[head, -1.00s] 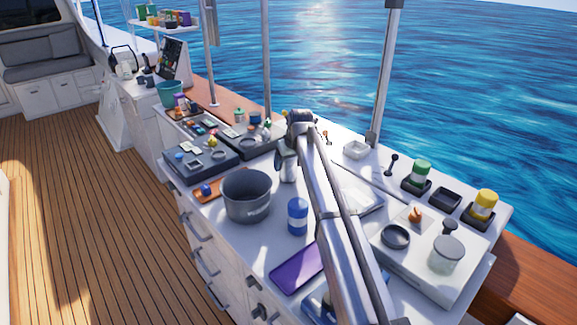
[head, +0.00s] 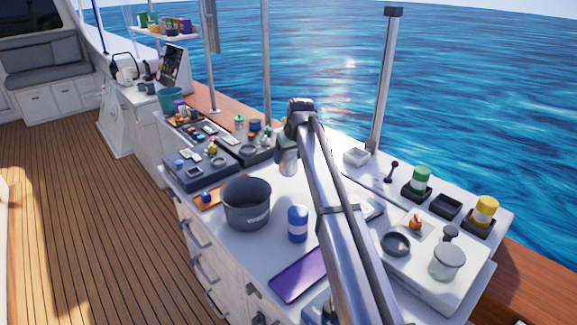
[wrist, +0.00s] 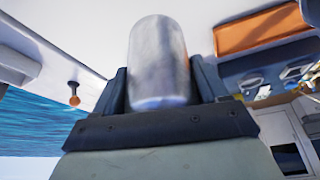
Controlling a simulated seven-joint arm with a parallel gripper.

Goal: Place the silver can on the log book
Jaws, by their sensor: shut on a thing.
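The silver can (wrist: 160,60) stands between the two dark fingers of my gripper (wrist: 163,88) in the wrist view, and the gripper is shut on it. In the head view my gripper (head: 289,150) hangs above the white counter, right of and behind the grey bucket, with the silver can (head: 288,165) at its lower end. A flat pale book-like thing (head: 370,207) lies on the counter, partly hidden by my arm; it may be the log book. A flat purple thing (head: 298,275) lies nearer; I cannot tell whether it is a book.
The grey bucket (head: 246,203) and a blue-and-white can (head: 298,223) stand on the counter. At right, a raised white panel (head: 425,280) carries a black ring and a lidded jar (head: 447,262). Green and yellow cans stand behind it. An orange tray (wrist: 262,30) shows in the wrist view.

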